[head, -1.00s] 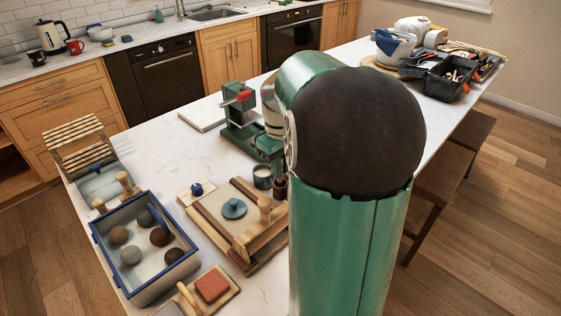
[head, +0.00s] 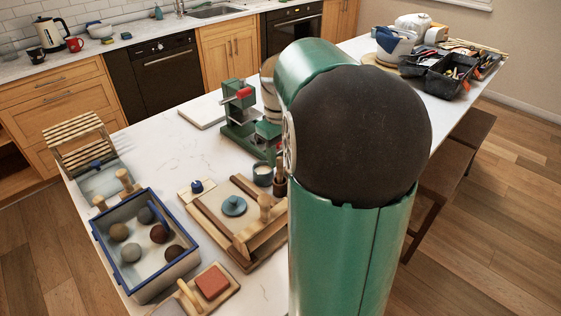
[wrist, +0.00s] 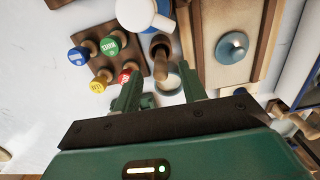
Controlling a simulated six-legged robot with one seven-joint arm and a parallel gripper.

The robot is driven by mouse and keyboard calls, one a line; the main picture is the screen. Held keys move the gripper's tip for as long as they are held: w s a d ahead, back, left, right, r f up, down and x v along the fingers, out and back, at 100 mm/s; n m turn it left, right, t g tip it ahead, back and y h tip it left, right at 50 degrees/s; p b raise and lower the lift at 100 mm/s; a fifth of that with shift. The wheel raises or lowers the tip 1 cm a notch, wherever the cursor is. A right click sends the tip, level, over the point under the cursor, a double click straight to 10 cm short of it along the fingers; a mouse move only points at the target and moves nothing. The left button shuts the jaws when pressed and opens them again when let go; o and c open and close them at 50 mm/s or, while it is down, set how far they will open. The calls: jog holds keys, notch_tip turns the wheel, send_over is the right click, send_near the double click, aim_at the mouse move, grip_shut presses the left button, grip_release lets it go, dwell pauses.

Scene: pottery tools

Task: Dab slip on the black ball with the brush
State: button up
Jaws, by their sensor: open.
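My gripper (wrist: 160,95) is open in the wrist view, its two green fingers apart. A brown upright tool in a dark holder, probably the brush (wrist: 160,45), shows just beyond and between the fingertips; they do not close on it. It also seems to show in the head view beside my arm (head: 280,178). A small pale-filled cup (head: 263,175), perhaps the slip, stands next to it. The darkest ball (head: 174,255), likely the black ball, lies in a blue-rimmed bin (head: 190,262) with several other balls. My arm hides most of my gripper in the head view.
A wooden board with a teal knobbed disc (head: 234,206) lies between cup and bin. A green press (head: 238,115) with a red handle stands behind. Colored stamps (wrist: 100,60) sit left of the tool. A wooden tray with a reddish block (head: 211,282) is in front.

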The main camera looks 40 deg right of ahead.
notch_tip(320, 180, up, 10)
jog(key=shift+w+r, duration=0.15)
jog(key=shift+r, duration=0.05)
